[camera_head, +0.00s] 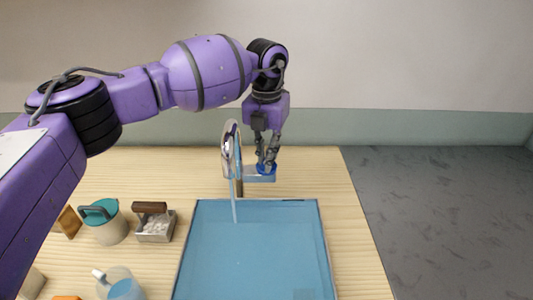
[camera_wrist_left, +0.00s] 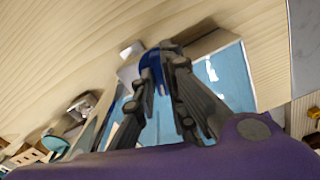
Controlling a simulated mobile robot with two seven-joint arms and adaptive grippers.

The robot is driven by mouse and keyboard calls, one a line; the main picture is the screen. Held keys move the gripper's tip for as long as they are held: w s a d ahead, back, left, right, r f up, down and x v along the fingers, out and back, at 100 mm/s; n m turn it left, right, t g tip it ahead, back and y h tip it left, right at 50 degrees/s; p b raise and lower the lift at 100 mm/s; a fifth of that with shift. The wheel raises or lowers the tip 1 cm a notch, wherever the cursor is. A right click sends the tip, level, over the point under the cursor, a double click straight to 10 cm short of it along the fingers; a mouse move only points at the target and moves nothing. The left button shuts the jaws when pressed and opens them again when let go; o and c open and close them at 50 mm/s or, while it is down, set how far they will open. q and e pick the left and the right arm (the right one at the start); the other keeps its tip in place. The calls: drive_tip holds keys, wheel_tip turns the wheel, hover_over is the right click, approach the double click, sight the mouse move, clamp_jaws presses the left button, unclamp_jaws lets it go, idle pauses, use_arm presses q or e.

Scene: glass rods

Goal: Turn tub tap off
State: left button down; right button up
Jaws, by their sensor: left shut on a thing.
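The tap (camera_head: 229,150) is a shiny curved spout standing at the back edge of the tub (camera_head: 322,245), which holds blue water. A thin pale blue stream (camera_head: 235,208) hangs from the spout down to the water. The tap's blue handle (camera_head: 262,168) sits to the right of the spout. My left gripper (camera_head: 267,160) points down from above and is shut on this blue handle. In the left wrist view the blue handle (camera_wrist_left: 151,66) shows between the fingertips, partly hidden by them. My right gripper is not in view.
On the wooden table (camera_head: 355,268), left of the tub, stand a teal-lidded pot (camera_head: 112,230), a wood-handled box (camera_head: 155,230) with white pieces, and a clear jug (camera_head: 121,290) with blue liquid. The table's right edge drops to grey floor (camera_head: 450,220). A wall is behind.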

use_arm(q)
drive_tip(key=m, duration=0.3)
drive_tip(key=shift+m, duration=0.4)
drive_tip(key=m, duration=0.3)
drive_tip(key=shift+m, duration=0.3)
drive_tip(key=m, duration=0.4)
drive_tip(key=shift+f, duration=0.1)
drive_tip(key=shift+m+b, duration=0.4)
drive_tip(key=shift+m, duration=1)
drive_tip(key=c, duration=1.8)
unclamp_jaws()
